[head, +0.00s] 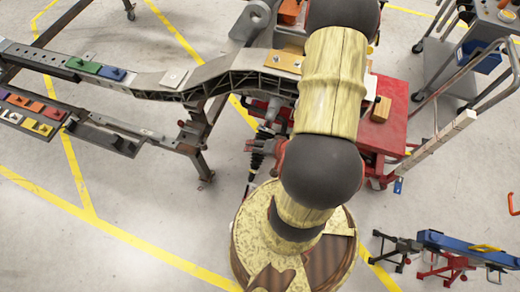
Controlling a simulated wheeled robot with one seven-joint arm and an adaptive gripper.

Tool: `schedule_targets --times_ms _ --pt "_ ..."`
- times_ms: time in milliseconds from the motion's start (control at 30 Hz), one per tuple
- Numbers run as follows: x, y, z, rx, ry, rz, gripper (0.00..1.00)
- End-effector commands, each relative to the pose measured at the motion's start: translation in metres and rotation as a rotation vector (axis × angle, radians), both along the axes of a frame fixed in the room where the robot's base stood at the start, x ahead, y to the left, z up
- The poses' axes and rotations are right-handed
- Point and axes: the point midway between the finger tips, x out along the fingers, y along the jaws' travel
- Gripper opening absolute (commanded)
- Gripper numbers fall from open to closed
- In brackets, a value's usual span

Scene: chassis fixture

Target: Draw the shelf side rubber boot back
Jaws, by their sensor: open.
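A black ribbed rubber boot (258,151) shows just left of my arm. It sits around a thin, steeply slanting rod below the grey chassis rail (205,84). I see only this one boot; a second one could be hidden behind my arm. I cannot tell from this view whether it is the shelf side one. My arm reaches up across the picture and leaves it at the top edge. My gripper is not in view.
A red cart (382,126) stands right of my arm with a wooden block (382,108) on it. A lower rail with several coloured blocks (35,108) is at the left. A dark support leg (203,150) stands left of the boot. The floor at lower left is free.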

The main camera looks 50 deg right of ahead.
Motion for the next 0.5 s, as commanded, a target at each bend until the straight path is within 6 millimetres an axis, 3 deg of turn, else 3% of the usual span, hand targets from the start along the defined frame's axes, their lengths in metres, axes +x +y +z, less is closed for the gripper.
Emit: schedule_targets --times_ms 167,500 --pt "0.0 -0.001 0.007 -0.002 -0.001 0.0 0.67" --pt "0.001 -0.001 0.063 -0.005 -0.005 0.002 0.67"
